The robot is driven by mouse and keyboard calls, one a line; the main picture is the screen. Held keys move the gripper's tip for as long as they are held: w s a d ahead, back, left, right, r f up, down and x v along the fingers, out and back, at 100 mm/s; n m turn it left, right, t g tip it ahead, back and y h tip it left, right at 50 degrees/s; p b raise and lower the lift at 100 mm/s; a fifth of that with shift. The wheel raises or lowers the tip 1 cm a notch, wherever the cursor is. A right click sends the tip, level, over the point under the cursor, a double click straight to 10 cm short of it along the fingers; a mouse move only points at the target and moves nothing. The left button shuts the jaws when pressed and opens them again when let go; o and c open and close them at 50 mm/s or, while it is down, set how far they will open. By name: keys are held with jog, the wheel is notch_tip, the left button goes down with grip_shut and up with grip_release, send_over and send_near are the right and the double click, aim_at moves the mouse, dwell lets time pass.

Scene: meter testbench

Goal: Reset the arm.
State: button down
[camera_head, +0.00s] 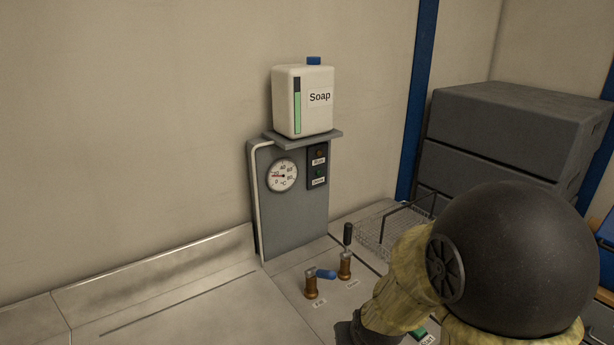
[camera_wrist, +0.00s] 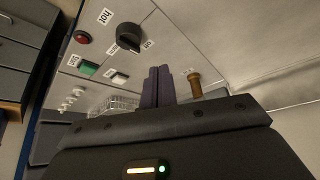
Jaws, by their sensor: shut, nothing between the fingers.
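My gripper's two dark fingers (camera_wrist: 158,88) are shut against each other with nothing between them, in the wrist view. They are above a light panel with a black knob (camera_wrist: 129,38), a red button (camera_wrist: 82,37) and a green button (camera_wrist: 88,67). A brass valve post (camera_wrist: 195,85) shows just right of the fingers, apart from them in the picture. In the head view my arm (camera_head: 510,260) fills the lower right, bent over the bench. The fingertips are not clearly visible there.
A grey stand (camera_head: 293,215) with a gauge (camera_head: 282,175) carries a soap container (camera_head: 303,101). A blue-lever valve (camera_head: 312,284) and a black-lever valve (camera_head: 346,257) rise from the bench. A wire basket (camera_head: 385,232) is behind my arm. The left bench is clear.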

jog(key=s+d+r+g+p, duration=0.1)
jog(key=s+d+r+g, duration=0.2)
jog(key=s, duration=0.5)
jog(key=shift+d+r+m, duration=0.4)
jog(key=shift+d+r, duration=0.3)
jog(key=shift+d, duration=0.1)
jog(key=shift+a, duration=0.1)
